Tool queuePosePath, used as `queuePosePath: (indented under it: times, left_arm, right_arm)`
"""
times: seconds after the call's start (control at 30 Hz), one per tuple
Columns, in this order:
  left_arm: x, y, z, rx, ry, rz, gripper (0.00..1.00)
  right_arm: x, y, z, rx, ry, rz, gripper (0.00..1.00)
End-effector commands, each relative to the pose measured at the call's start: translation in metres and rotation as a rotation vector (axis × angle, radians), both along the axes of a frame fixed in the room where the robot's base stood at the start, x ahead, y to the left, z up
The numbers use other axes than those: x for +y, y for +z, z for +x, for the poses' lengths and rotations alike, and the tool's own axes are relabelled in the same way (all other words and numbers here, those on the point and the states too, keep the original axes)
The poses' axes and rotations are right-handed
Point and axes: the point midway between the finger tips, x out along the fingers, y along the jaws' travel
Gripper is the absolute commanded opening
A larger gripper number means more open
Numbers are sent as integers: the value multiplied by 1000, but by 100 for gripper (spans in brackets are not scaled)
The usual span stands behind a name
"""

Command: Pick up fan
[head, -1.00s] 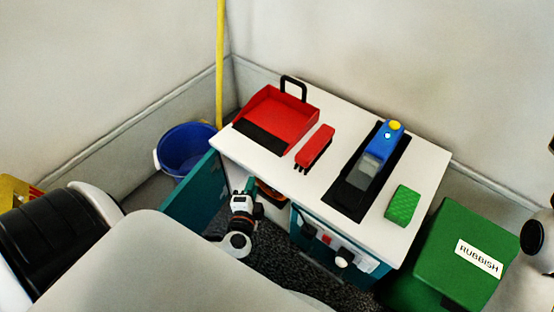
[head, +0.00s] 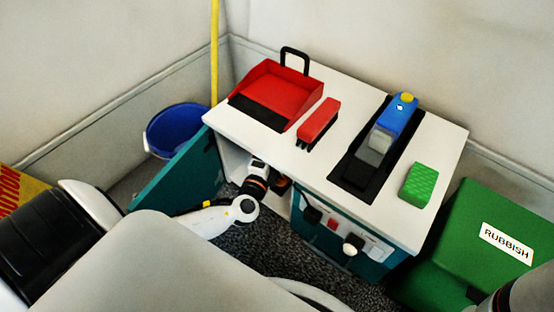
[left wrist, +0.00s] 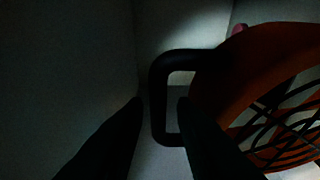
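The fan (left wrist: 222,85) is orange with a dark grille and a black loop handle (left wrist: 158,100). It fills the right of the left wrist view, inside a dim cabinet. In the head view only a small orange part (head: 281,185) shows in the cabinet opening. My left gripper (left wrist: 161,101) is open, with its dark fingertips either side of the handle's upright bar. I cannot tell whether they touch it. In the head view my left arm reaches into the cabinet and its gripper is hidden. My right gripper is not in view.
The teal cabinet door (head: 185,180) stands open left of my arm.

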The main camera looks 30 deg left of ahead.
Motion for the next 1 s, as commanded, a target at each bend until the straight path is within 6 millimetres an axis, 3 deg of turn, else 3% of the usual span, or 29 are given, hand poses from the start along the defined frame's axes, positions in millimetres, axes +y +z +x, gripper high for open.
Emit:
queuePosePath:
  times: [0.1, 0.3, 0.53, 0.67, 0.7, 1.0]
  left_arm:
    - [3, -1, 21, -6, 1, 1, 24]
    - [8, 0, 38, 0, 1, 1, 24]
    - [8, 1, 39, 1, 1, 0, 23]
    - [8, 1, 39, 1, 1, 0, 2]
    - [8, 1, 38, 1, 1, 0, 0]
    - [8, 1, 38, 1, 1, 0, 0]
  right_arm:
    - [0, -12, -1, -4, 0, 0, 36]
    - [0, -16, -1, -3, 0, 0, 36]
    - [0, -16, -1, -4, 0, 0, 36]
    - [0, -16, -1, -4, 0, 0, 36]
    - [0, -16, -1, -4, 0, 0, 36]
    - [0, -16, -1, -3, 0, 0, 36]
